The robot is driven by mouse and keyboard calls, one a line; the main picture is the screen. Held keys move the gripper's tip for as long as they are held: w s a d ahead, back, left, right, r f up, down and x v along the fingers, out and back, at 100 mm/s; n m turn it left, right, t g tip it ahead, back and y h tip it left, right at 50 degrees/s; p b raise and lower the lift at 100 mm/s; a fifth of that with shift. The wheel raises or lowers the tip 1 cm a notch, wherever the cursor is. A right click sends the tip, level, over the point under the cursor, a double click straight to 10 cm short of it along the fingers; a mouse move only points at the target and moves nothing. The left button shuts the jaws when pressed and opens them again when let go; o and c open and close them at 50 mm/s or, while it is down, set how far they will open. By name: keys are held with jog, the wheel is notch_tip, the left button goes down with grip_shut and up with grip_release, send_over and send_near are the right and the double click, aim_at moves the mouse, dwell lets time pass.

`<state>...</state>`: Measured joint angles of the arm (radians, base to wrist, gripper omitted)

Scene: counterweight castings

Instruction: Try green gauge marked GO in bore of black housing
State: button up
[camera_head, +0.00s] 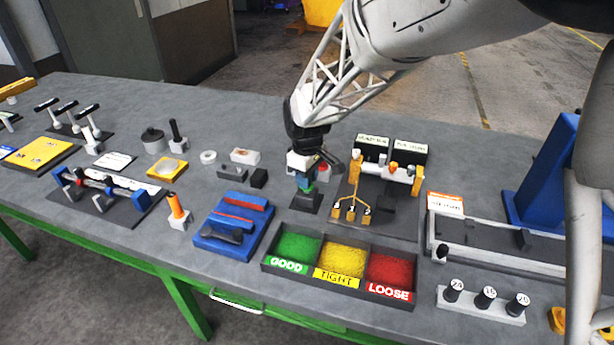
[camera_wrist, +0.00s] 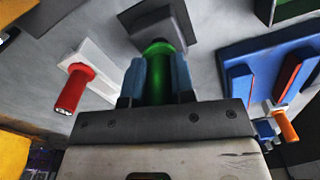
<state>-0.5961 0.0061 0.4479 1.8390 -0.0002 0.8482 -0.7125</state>
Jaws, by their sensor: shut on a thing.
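My gripper (camera_head: 306,182) is shut on the green gauge (camera_wrist: 158,82), between its two blue fingers in the wrist view. The green gauge also shows as a small green patch under the fingers in the head view (camera_head: 308,190). The black housing (camera_head: 305,204) stands on the bench directly below the gauge. In the wrist view the housing (camera_wrist: 165,22) is a dark block beyond the gauge's rounded green end. The bore is hidden, and I cannot tell whether the gauge's tip is inside it. The GO mark is not readable.
A red-ended gauge (camera_wrist: 75,88) in a white block is beside my gripper. A blue rack (camera_head: 222,245) stands left, and a tray marked GOOD, TIGHT and LOOSE (camera_head: 338,287) in front.

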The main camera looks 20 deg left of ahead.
jog(key=shift+f, duration=1.15)
dwell(2.4)
jog(key=shift+r, duration=0.3)
jog(key=shift+r, duration=0.35)
jog(key=shift+r, duration=1.4)
dwell(0.3)
jog(key=shift+r, duration=2.45)
jog(key=shift+f, duration=0.1)
